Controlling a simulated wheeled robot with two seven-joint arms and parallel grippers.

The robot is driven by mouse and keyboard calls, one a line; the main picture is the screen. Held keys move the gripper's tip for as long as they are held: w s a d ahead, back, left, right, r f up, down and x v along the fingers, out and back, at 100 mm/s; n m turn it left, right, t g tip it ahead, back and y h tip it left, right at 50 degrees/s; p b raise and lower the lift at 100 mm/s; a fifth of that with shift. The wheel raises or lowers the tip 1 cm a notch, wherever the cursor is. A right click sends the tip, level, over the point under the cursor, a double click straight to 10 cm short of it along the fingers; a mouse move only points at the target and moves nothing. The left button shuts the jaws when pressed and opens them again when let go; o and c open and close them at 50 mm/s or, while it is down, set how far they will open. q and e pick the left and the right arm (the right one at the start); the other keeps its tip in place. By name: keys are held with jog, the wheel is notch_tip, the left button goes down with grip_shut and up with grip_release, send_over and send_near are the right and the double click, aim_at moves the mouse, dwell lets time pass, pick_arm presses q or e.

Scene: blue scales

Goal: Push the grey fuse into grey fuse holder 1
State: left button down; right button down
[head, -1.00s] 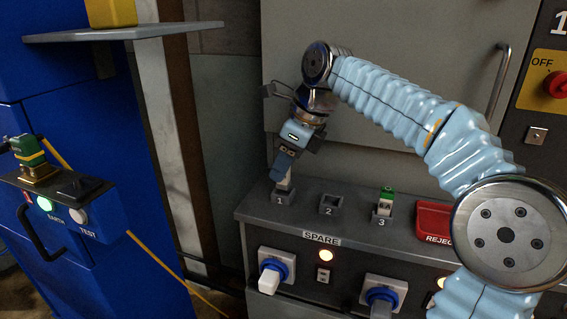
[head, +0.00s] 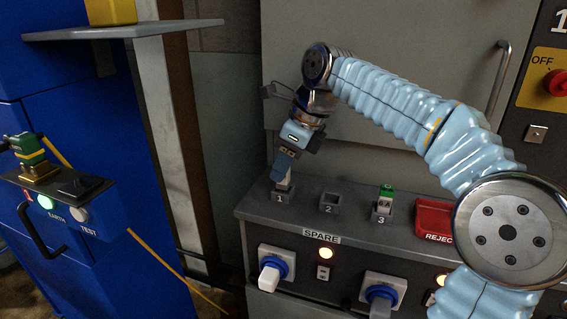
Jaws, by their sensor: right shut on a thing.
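My right gripper (head: 283,174) points down over holder 1 (head: 281,197) at the left end of the grey ledge. It is shut on the grey fuse (head: 286,184), of which only a small pale part shows between the fingertips and the holder. The fuse's lower end is at the holder's mouth; I cannot tell how deep it sits. Holder 2 (head: 329,208) is empty. Holder 3 (head: 381,217) has a white fuse with a green top (head: 386,199) standing in it. My left gripper is not in view.
A red reject tray (head: 434,214) lies right of holder 3. Below the ledge are switches and a lit lamp (head: 326,253). A blue cabinet (head: 90,130) with a test shelf (head: 60,190) stands at left. The grey panel (head: 400,70) rises behind the ledge.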

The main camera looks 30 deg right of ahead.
jog(key=shift+f+b, duration=0.65)
jog(key=shift+f, duration=0.35)
jog(key=c, duration=0.8)
grip_release()
jog(key=shift+o, duration=0.2)
jog(key=shift+r, duration=0.1)
jog(key=p+v, duration=0.3)
jog(key=v, duration=1)
jog(key=shift+r+p, duration=0.35)
jog(key=shift+r, duration=0.05)
